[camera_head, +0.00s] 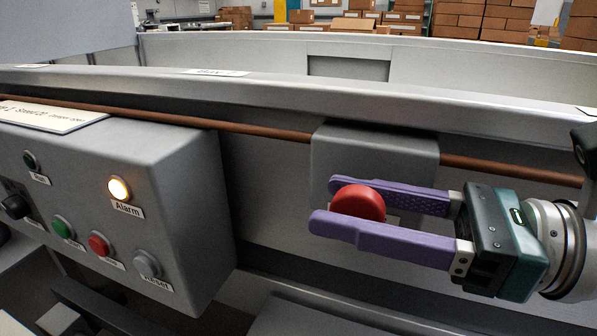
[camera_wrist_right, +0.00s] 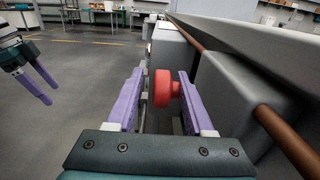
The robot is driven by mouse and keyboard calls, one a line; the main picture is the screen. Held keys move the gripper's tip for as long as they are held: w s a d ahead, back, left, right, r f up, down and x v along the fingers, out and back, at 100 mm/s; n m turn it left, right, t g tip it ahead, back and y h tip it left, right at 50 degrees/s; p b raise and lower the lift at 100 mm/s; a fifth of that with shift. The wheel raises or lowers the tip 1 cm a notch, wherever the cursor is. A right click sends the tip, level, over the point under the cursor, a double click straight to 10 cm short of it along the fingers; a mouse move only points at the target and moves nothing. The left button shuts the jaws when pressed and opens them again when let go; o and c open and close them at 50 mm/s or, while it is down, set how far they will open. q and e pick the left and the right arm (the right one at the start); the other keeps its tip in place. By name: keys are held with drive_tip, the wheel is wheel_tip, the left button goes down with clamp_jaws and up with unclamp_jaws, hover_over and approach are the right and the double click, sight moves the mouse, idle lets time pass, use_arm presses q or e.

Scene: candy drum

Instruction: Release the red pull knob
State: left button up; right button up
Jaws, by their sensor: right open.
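The red pull knob (camera_head: 358,203) sticks out from a grey box (camera_head: 374,150) on the side of the drum. My right gripper (camera_head: 322,204) comes in from the right in the head view, with its two purple fingers on either side of the knob. The fingers are apart, and the knob sits between them. In the right wrist view the red knob (camera_wrist_right: 164,88) also shows between the fingers, with a gap on the left side; it looks close to the right finger. My left gripper (camera_wrist_right: 36,88) shows at the left edge of the right wrist view, its two purple fingers apart and empty.
A control panel (camera_head: 190,160) with a lit Alarm lamp (camera_head: 119,189), a green button (camera_head: 62,227) and a red button (camera_head: 98,243) stands left of the knob. A brown pipe (camera_head: 260,128) runs along the drum side above. Open floor (camera_wrist_right: 80,75) lies to the left in the wrist view.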

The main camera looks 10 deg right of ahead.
drive_tip(key=shift+c, duration=0.3)
clamp_jaws()
idle(1.1)
